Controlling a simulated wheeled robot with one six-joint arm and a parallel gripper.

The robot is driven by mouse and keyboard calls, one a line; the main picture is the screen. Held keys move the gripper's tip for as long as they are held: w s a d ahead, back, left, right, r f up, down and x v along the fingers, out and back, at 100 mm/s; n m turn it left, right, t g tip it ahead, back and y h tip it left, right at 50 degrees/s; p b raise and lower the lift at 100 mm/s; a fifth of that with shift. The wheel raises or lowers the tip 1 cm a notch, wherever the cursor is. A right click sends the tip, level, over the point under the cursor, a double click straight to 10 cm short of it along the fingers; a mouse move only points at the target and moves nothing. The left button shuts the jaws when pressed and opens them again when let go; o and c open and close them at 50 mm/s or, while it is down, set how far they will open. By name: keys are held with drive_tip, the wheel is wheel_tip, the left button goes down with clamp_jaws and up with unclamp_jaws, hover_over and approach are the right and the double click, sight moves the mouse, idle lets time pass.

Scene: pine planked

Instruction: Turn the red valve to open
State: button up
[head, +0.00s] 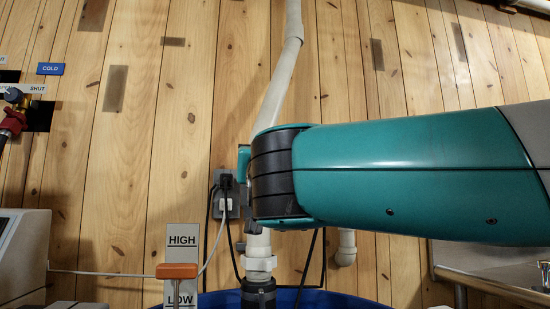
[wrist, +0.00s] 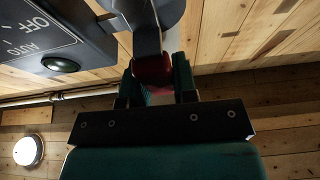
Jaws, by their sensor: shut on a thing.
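My gripper (wrist: 157,80) shows in the wrist view with its two dark green fingers closed on either side of a red grip (wrist: 153,68). The red grip sits at the end of a grey lever-like part (wrist: 148,38) and looks like the red valve's handle; its turn position is unclear. In the head view my teal arm reaches in from the right and hides the gripper and what it holds. A separate red-handled fitting (head: 13,121) stands at the far left, by the COLD and SHUT labels, with no gripper at it.
A dark box marked OFF and AUTO (wrist: 68,48) is close to the left of my gripper. In the head view, a white pipe (head: 279,80) runs down the plank wall. A HIGH/LOW plate (head: 182,241), an orange block (head: 177,271) and a blue rim (head: 320,299) lie below.

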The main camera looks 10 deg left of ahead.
drive_tip(key=shift+w+f, duration=0.1)
drive_tip(key=shift+f, duration=0.2)
drive_tip(key=o, duration=0.7)
drive_tip(key=shift+o, duration=1.1)
drive_tip(key=shift+r, duration=0.15)
drive_tip(key=b+v, duration=0.3)
drive_tip(key=v, duration=1.4)
drive_tip(key=shift+s+b, duration=0.25)
drive_tip(key=shift+b, duration=0.15)
drive_tip(key=shift+d, duration=0.1)
